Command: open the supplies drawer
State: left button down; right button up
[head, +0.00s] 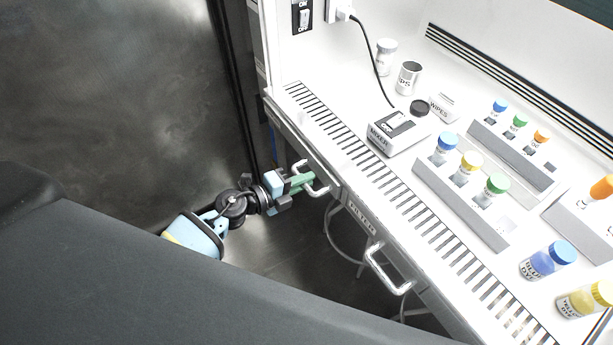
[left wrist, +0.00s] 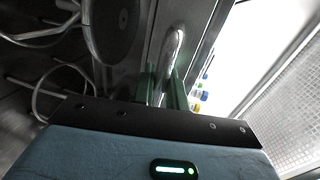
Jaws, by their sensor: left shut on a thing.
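Two drawers with metal bar handles sit under the front edge of the white bench. The farther drawer's handle (head: 318,192) has my left gripper (head: 302,181) at it, with green fingers shut on the bar. In the left wrist view the handle (left wrist: 174,42) runs down between the two green fingers of my left gripper (left wrist: 163,90). This drawer's front looks about flush with the bench, and I cannot read a label on it. The nearer handle (head: 388,270) is free, beside a label that seems to read filters (head: 361,217). My right gripper is not in view.
On the bench stand a mixer (head: 398,134), a wipes box (head: 443,107), white jars and racks (head: 460,205) of colour-capped vials. Below the drawers are cables and dark open floor.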

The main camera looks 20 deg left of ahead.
pick_arm(q)
jog(key=f+v, duration=0.2)
jog(key=v, duration=0.8)
jog(key=f+v, duration=0.2)
jog(key=v, duration=0.8)
jog(key=shift+s+a+b, duration=0.3)
jog(key=shift+s+a, duration=0.05)
jog(key=shift+f, duration=0.1)
jog(key=c, duration=1.5)
grip_release()
jog(key=v, duration=0.8)
jog(key=shift+b, duration=0.45)
